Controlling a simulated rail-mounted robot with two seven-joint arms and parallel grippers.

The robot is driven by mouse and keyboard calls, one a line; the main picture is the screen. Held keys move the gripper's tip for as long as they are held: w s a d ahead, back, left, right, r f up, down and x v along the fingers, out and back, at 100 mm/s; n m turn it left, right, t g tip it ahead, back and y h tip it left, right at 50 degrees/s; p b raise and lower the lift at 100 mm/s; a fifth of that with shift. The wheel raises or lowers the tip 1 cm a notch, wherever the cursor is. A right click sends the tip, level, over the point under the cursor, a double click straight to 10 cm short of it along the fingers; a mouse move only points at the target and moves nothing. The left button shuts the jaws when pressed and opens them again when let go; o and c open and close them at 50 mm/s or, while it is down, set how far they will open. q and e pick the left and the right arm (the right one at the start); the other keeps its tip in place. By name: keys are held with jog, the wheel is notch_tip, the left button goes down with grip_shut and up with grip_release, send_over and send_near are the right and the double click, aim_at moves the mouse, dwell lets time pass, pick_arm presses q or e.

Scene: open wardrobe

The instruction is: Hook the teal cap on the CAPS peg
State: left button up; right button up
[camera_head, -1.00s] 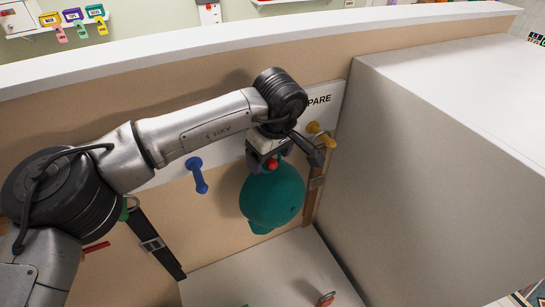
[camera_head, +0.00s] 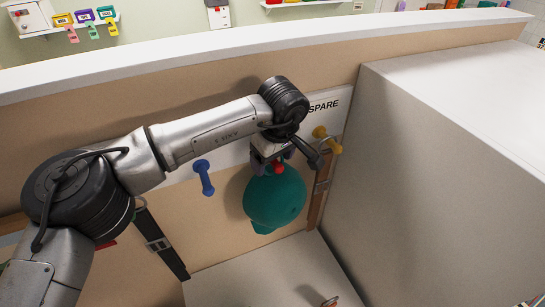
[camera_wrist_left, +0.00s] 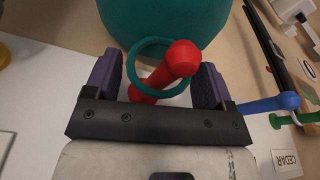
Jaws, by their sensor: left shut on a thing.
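The teal cap (camera_head: 274,198) hangs below my left gripper (camera_head: 268,160) in front of the wardrobe's back panel. In the left wrist view, the cap (camera_wrist_left: 165,20) fills the top, and its teal loop (camera_wrist_left: 133,68) lies between the purple fingers of my left gripper (camera_wrist_left: 158,82), which is shut on it. A red peg (camera_wrist_left: 180,58) appears to pass through the loop, its knob on the near side. The red peg (camera_head: 279,169) also shows just above the cap in the head view. My arm hides the middle of the label strip, and I cannot read CAPS. My right gripper is out of view.
A blue peg (camera_head: 204,178) is left of the cap; a yellow peg (camera_head: 326,139) is to the right under the SPARE label (camera_head: 323,107). A black belt (camera_head: 160,243) and a brown strap (camera_head: 318,200) hang nearby. A large white block (camera_head: 440,180) bounds the right side.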

pick_arm(q)
jog(key=o, duration=1.1)
jog(key=shift+o, duration=0.2)
